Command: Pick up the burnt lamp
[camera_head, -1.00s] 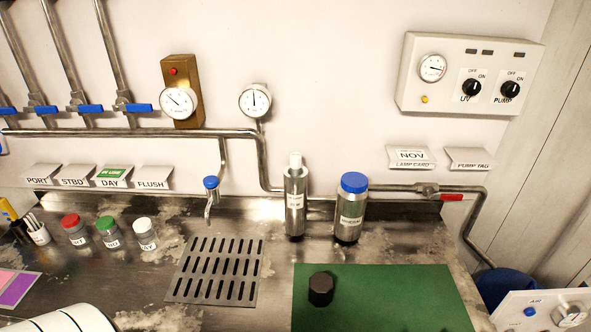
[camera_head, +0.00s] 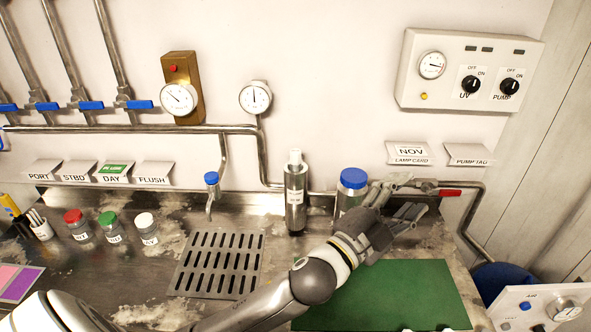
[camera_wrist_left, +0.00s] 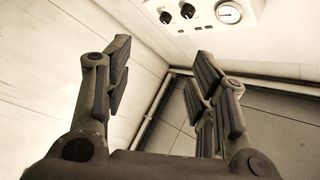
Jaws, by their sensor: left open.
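I cannot tell for sure which thing is the burnt lamp. A slim metal cylinder with a white top (camera_head: 295,200) stands upright at the back of the counter. A wider metal canister with a blue lid (camera_head: 353,180) stands right of it, its lower part partly hidden by my left gripper. My left gripper (camera_head: 416,196) is open, its fingers pointing right toward the wall pipe, in front of and right of the canister. In the left wrist view, nothing is between the open fingers (camera_wrist_left: 163,58).
A green mat (camera_head: 400,295) covers the counter's right front, partly under my left arm. A drain grate (camera_head: 217,263) lies left of it. Several small jars stand further left. A pipe with a red valve handle (camera_head: 450,193) runs along the back. A control panel (camera_head: 468,70) hangs above.

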